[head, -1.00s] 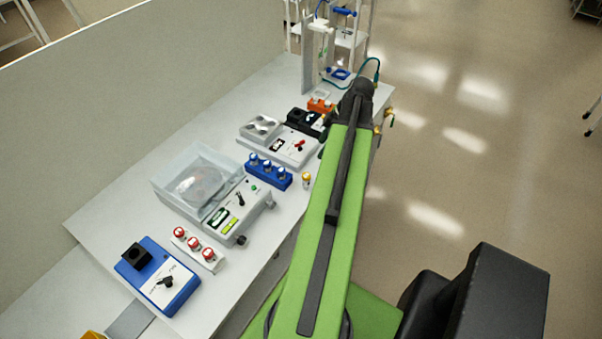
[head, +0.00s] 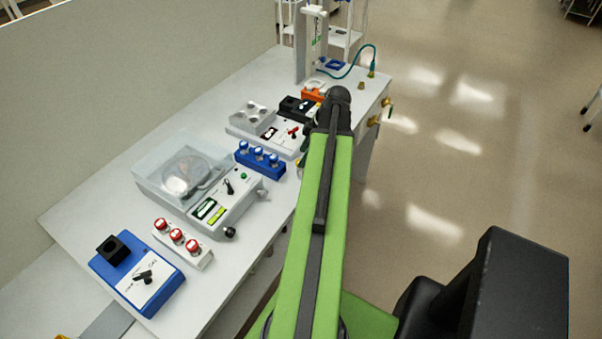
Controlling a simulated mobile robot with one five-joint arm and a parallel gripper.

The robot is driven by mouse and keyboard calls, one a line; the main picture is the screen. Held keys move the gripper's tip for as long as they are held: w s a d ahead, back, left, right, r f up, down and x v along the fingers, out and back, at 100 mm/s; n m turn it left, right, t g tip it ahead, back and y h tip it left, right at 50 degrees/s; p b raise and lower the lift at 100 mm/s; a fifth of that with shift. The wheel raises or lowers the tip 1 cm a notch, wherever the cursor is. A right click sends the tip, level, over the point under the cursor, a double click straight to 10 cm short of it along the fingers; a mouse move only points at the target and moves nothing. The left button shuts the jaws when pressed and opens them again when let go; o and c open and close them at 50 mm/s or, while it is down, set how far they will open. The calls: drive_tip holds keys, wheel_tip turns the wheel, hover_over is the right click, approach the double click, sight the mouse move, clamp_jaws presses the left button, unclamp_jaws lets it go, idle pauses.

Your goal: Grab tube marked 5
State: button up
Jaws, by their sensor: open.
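Three red-capped tubes (head: 176,236) stand in a white rack (head: 204,262) near the front of the bench. Three tubes with blue and white caps (head: 258,153) stand in a blue rack (head: 270,170) farther back. A small yellow-topped vial (head: 300,167) stands right of the blue rack, mostly covered by my arm. No number can be read on any tube, so I cannot tell which is marked 5. My green arm reaches toward the far end of the bench. My gripper is hidden behind the arm's black end joint.
A clear box (head: 160,165) on a grey device lies left of the blue rack. A blue device (head: 140,275) is at the front. A white device (head: 265,130), an orange block (head: 314,92) and a stand (head: 300,45) are farther back. A partition (head: 120,90) borders the left.

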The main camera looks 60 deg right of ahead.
sight(301, 170)
drive_tip(key=b+x, duration=0.2)
drive_tip(key=x, duration=0.1)
drive_tip(key=b+x, duration=0.2)
drive_tip(key=shift+s+a+f, duration=0.1)
drive_tip(key=shift+s, duration=0.15)
drive_tip(key=shift+r, duration=0.2)
clamp_jaws()
